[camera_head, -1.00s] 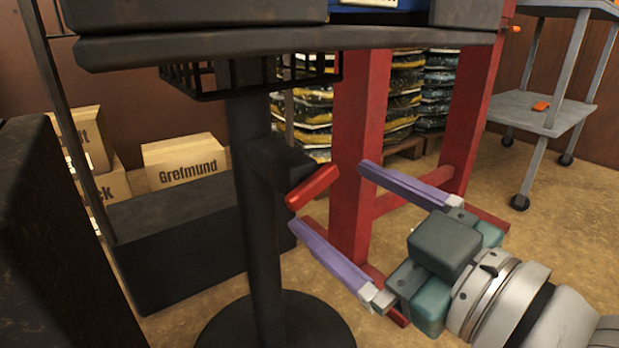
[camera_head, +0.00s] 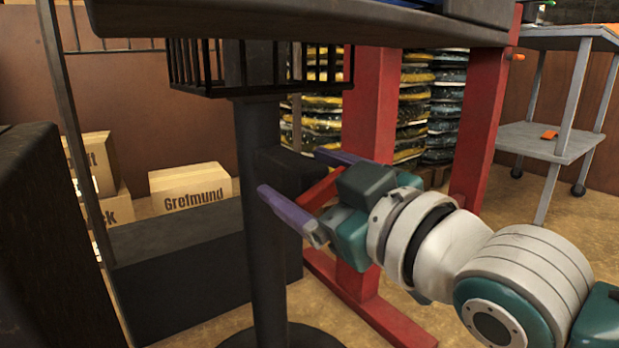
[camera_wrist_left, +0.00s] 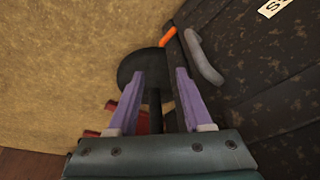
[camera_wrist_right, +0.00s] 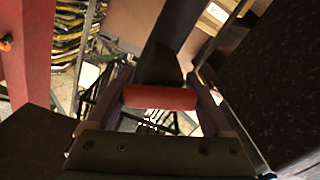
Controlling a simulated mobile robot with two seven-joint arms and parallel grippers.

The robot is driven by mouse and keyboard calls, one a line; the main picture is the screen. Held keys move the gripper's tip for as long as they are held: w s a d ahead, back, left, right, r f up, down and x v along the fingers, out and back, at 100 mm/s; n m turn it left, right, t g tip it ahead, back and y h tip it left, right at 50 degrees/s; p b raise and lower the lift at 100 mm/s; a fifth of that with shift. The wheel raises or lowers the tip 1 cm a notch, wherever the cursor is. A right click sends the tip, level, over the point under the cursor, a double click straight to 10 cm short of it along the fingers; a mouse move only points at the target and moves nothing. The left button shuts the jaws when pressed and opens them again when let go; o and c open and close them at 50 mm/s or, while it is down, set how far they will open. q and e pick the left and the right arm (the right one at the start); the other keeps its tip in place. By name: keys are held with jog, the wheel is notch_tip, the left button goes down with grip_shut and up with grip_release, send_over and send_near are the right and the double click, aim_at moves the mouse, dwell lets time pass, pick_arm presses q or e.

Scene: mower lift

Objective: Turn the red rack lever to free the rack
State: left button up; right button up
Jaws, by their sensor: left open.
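The red rack lever (camera_head: 320,190) sits on the black post (camera_head: 262,215) under the rack, partly hidden by my right gripper. My right gripper (camera_head: 290,171) is open around the lever, with one purple finger in front of the post and the other behind. In the right wrist view the red lever (camera_wrist_right: 160,97) lies crosswise between the two fingers, its ends close to them. Whether they touch cannot be told. My left gripper (camera_wrist_left: 160,72) is open and empty in the left wrist view, above the floor. It is not seen in the head view.
A black basket (camera_head: 255,72) hangs below the dark tabletop (camera_head: 300,22). Red frame legs (camera_head: 368,130) stand behind the gripper. A black low box (camera_head: 190,265) and cartons (camera_head: 190,188) are at left. A grey cart (camera_head: 545,140) stands at right.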

jog(key=c, duration=0.8)
jog(key=m+p, duration=0.3)
jog(key=shift+r, duration=0.25)
jog(key=shift+f+m, duration=0.2)
jog(key=shift+m, duration=0.6)
jog(key=o, duration=1.1)
